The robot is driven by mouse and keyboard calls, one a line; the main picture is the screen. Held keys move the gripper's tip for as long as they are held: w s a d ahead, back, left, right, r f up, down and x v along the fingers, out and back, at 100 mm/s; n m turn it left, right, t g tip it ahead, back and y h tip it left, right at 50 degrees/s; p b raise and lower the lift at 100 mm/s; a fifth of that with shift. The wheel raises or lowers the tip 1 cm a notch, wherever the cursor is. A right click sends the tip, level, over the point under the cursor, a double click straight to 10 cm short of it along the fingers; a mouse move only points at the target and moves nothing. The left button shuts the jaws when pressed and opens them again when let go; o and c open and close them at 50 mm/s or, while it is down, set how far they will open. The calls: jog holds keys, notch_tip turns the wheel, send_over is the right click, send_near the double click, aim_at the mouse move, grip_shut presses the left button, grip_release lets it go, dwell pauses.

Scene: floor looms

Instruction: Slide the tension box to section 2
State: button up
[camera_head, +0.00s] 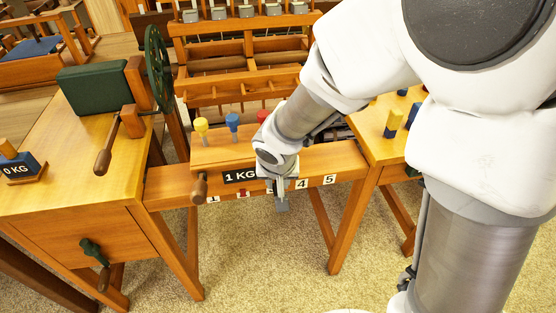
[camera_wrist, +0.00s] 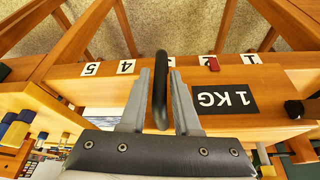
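The wooden tension box (camera_head: 222,153) sits on the front beam. Its black label reads 1 KG, and this label (camera_wrist: 224,99) shows upside down in the wrist view. The beam's number tags run 1 (camera_head: 213,199) to 5 (camera_head: 329,180). A small red marker (camera_wrist: 213,64) overlaps the tag 2 (camera_wrist: 204,61), on its side toward 1. My gripper (camera_wrist: 160,72) points down at the box front, with a black upright handle (camera_wrist: 160,95) between its fingers. Narrow gaps seem to show on both sides of the handle. The tag 3 is partly hidden behind it.
Yellow (camera_head: 201,125), blue (camera_head: 232,120) and red (camera_head: 262,116) pegs stand on the box. A 0 KG block (camera_head: 22,169) rests on the left table. Carpeted floor (camera_head: 255,260) below the beam is clear.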

jog(key=o, duration=0.5)
jog(key=shift+c, duration=0.2)
jog(key=p+v, duration=0.4)
jog(key=v, duration=0.3)
jog(key=p+v, duration=0.5)
jog(key=v, duration=1.2)
jog(key=s+d+r+p, duration=0.1)
jog(key=s+d+r, duration=0.2)
jog(key=d, duration=0.4)
jog(key=s+d+r+t+p, duration=0.1)
jog(key=s+d+r, duration=0.2)
jog(key=d, duration=0.5)
jog(key=shift+v, duration=0.8)
